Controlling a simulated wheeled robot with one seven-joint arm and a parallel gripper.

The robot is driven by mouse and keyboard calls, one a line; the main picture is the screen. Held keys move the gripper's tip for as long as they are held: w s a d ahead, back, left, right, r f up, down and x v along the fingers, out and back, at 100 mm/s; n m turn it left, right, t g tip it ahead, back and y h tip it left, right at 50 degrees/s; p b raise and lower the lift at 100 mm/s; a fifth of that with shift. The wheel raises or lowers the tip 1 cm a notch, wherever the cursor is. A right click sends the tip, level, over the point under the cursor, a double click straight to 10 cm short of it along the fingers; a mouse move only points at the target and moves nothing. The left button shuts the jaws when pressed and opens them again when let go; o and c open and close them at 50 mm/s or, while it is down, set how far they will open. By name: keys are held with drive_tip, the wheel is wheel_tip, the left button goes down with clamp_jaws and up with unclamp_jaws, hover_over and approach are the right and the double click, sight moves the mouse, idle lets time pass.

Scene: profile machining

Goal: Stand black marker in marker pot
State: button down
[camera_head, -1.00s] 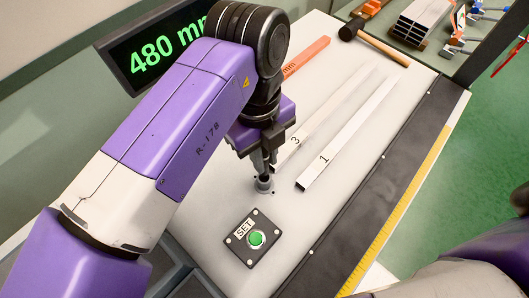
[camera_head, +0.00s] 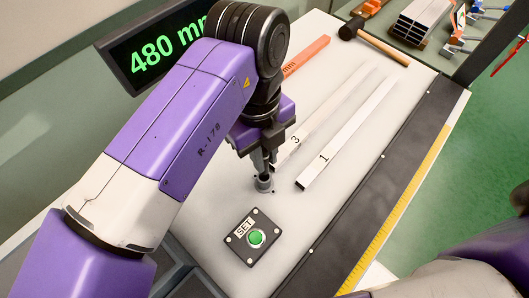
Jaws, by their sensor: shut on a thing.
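The marker pot (camera_head: 264,184) is a small grey round holder fixed on the pale bench top, behind the SET button box. My gripper (camera_head: 264,168) points down right over the pot, with its fingertips at or just above the rim. It is shut on a slim dark thing, which looks like the black marker. The marker is mostly hidden by the fingers and the pot. I cannot tell how deep its lower end sits in the pot.
A SET box with a green button (camera_head: 256,237) is in front of the pot. Bars marked 3 (camera_head: 318,121) and 1 (camera_head: 346,134) lie to the right. An orange rule (camera_head: 306,57), a hammer (camera_head: 372,40) and a 480 mm display (camera_head: 165,48) are farther back.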

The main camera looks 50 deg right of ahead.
drive_tip(key=shift+f+b, duration=2.2)
drive_tip(key=shift+f, duration=0.55)
idle(0.3)
idle(2.0)
drive_tip(key=c, duration=1.3)
unclamp_jaws()
drive_tip(key=shift+o, duration=0.2)
drive_tip(key=shift+w+r+p, duration=0.2)
drive_tip(key=shift+w+r, duration=0.05)
drive_tip(key=shift+r, duration=1.7)
drive_tip(key=shift+w+r+p, duration=0.15)
drive_tip(key=shift+w+r, duration=0.05)
drive_tip(key=shift+r, duration=1.75)
drive_tip(key=shift+s, duration=0.1)
